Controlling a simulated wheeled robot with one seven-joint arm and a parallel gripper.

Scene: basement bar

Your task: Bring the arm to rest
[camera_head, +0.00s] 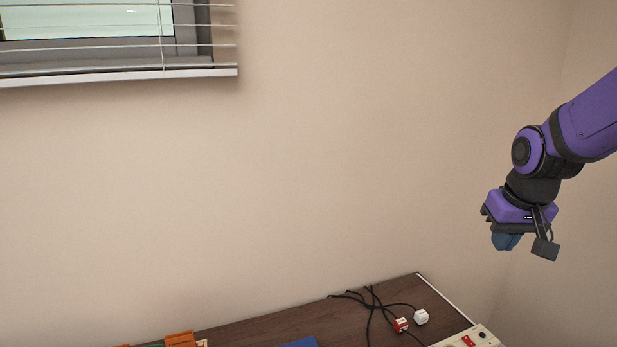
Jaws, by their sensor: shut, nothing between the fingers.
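My gripper (506,241) is at the right of the head view, at the end of my purple and black arm (540,150). It points down and hangs in the air in front of the bare wall, above the right end of the wooden surface. Its blue fingers are together and hold nothing that I can see. A dark flat part hangs beside them on the right. The arm reaches in from the right edge of the picture.
A dark wooden tabletop (270,328) runs along the bottom. On it lie black cables (372,305) with a red plug (401,324) and a white plug (421,317), a power strip (478,338), a blue item (299,342) and an orange item (181,339). A window blind (120,74) is at upper left.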

